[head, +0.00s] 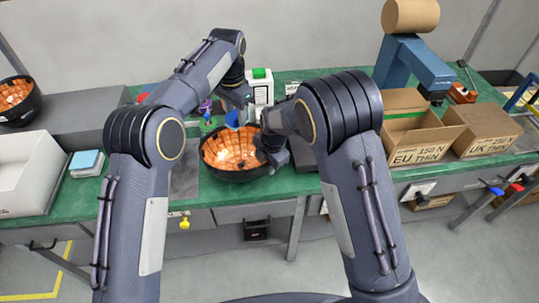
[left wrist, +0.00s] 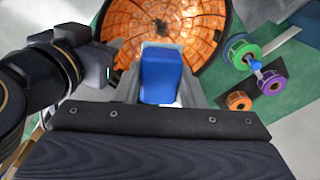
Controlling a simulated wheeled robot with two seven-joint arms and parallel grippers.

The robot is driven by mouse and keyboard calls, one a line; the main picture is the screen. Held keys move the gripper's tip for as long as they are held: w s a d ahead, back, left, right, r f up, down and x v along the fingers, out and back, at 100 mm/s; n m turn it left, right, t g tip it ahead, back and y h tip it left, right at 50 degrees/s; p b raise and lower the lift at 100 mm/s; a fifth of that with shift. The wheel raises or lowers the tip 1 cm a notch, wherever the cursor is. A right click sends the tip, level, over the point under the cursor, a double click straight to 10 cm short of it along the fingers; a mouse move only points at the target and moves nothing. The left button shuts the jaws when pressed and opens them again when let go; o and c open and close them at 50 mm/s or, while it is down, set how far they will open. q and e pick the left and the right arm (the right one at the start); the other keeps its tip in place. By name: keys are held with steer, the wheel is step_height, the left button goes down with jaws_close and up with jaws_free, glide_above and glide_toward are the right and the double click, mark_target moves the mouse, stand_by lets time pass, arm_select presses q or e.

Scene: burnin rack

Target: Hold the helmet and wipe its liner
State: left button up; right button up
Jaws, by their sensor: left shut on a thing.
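The helmet (head: 215,172) lies open side up on the green bench, a black bowl with an orange segmented liner (head: 228,150). The liner also fills the top of the left wrist view (left wrist: 205,30). My left gripper (head: 236,112) is shut on a blue block (left wrist: 160,75), which shows in the head view (head: 232,119) at the helmet's far rim. I cannot tell whether the block touches the liner. My right gripper (head: 270,152) is at the helmet's right rim and also shows in the left wrist view (left wrist: 95,60). Its fingertips are partly hidden, so its grip is unclear.
Another orange-lined helmet (head: 16,118) sits on a grey block at left, near a white tray (head: 25,190) and a light-blue pad stack (head: 87,160). Coloured spools (left wrist: 240,52) lie beside the helmet.

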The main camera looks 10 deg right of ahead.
steer(key=shift+w+f, duration=0.1)
steer(key=shift+f, duration=0.35)
jaws_close()
stand_by(1.1)
